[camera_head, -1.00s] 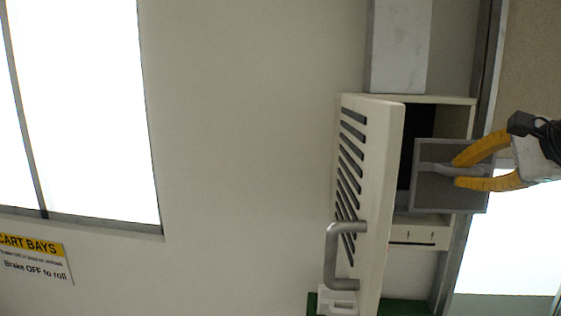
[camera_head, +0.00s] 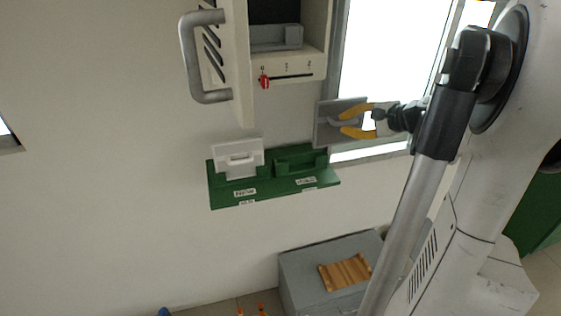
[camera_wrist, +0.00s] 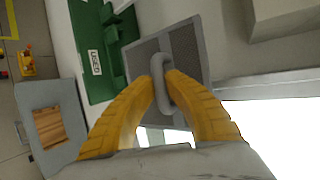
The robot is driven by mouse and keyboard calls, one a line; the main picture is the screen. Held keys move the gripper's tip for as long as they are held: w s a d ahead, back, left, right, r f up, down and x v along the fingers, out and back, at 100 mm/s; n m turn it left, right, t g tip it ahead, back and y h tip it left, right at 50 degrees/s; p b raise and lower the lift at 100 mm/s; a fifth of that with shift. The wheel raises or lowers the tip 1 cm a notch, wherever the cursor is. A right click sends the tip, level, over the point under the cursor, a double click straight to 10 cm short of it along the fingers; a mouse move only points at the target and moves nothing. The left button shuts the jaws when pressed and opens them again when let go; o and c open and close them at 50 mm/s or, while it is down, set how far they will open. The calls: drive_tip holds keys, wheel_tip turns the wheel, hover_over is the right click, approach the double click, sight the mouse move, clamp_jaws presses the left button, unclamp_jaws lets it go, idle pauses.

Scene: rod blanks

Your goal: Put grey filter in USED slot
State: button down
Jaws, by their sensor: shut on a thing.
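My gripper (camera_head: 357,121) has yellow fingers shut on the handle of the grey filter (camera_head: 326,134). It holds the filter in the air, above and to the right of the green rack. In the wrist view the filter (camera_wrist: 192,50) hangs from its loop handle between the fingertips (camera_wrist: 163,88). The green rack (camera_head: 225,196) is on the wall with two labelled places. A white filter stands in the left one (camera_head: 237,158). The right slot (camera_head: 300,163) looks empty; its label reads USED in the wrist view (camera_wrist: 95,62).
The cabinet (camera_head: 290,68) with its open louvred door (camera_head: 238,60) is above the rack. A red knob (camera_head: 264,81) sits on its lower front. A bright window (camera_head: 385,45) lies to the right. A grey cabinet (camera_head: 300,262) with a wooden piece (camera_head: 345,272) stands below.

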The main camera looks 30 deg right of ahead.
drive_tip(key=f, duration=0.2)
drive_tip(key=shift+w+f, duration=0.3)
drive_tip(key=shift+w, duration=0.1)
drive_tip(key=w+a+f, duration=0.6)
drive_tip(key=w+f, duration=0.3)
drive_tip(key=f, duration=0.1)
drive_tip(key=shift+f+b, duration=0.3)
drive_tip(key=c, duration=1.5)
unclamp_jaws()
drive_tip(key=v, duration=1.1)
drive_tip(key=s+a+r+n+g, duration=0.15)
drive_tip(key=a+n, duration=0.35)
drive_tip(key=a, duration=0.6)
drive_tip(key=s+a+n+g, duration=0.3)
drive_tip(key=a+n, duration=0.1)
drive_tip(key=a, duration=0.7)
drive_tip(key=s+a+n+h, duration=0.2)
drive_tip(key=s+a+n, duration=0.7)
drive_tip(key=s, duration=0.1)
drive_tip(key=shift+n, duration=0.4)
